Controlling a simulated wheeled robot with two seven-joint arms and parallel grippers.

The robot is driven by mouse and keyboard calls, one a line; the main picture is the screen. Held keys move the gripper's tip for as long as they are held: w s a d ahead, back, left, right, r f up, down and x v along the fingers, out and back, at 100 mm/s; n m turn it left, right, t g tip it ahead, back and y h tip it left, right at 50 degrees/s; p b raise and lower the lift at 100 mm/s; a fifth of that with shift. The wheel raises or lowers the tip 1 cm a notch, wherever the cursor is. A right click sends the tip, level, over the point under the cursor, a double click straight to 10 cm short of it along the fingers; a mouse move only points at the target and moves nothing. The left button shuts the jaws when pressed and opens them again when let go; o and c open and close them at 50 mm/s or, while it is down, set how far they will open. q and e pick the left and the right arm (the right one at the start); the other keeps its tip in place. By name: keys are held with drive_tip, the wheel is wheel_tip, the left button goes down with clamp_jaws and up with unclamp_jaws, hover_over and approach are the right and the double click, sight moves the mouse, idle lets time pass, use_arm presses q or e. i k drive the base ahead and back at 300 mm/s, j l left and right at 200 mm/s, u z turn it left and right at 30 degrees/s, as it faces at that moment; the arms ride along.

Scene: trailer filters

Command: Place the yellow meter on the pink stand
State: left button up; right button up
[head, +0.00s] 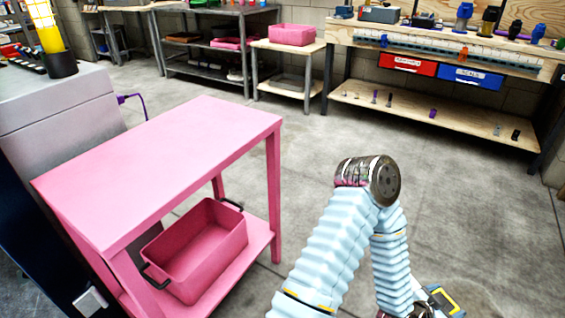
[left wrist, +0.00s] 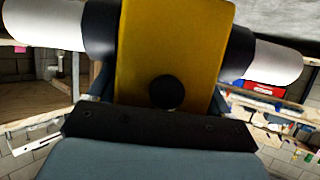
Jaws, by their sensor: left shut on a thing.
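The pink stand (head: 165,165) is at the left in the head view, with a bare flat top and a lower shelf. The yellow meter (left wrist: 172,50) fills the upper middle of the left wrist view, with a round black spot on the side facing the camera. My left gripper (left wrist: 170,42) is shut on it, one black-padded finger on each side. In the head view, a yellow and dark part of the meter (head: 447,300) shows at the bottom edge, right of the stand and apart from it. Much of that gripper is hidden or cut off. My right gripper is not in view.
A pink bin (head: 215,245) sits on the stand's lower shelf. A grey cabinet (head: 60,110) with a yellow lamp (head: 43,25) is left of the stand. A wooden workbench (head: 440,45) stands at the back right. Open concrete floor lies between.

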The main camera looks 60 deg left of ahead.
sight(182, 118)
drive_tip(key=i+u, duration=0.15)
drive_tip(key=u, duration=0.3)
drive_tip(key=i+l+u, duration=0.1)
drive_tip(key=u, duration=0.35)
drive_tip(key=i+l+u, duration=0.15)
drive_tip(key=u, duration=0.35)
drive_tip(key=i+l+u, duration=0.2)
drive_tip(key=u, duration=0.25)
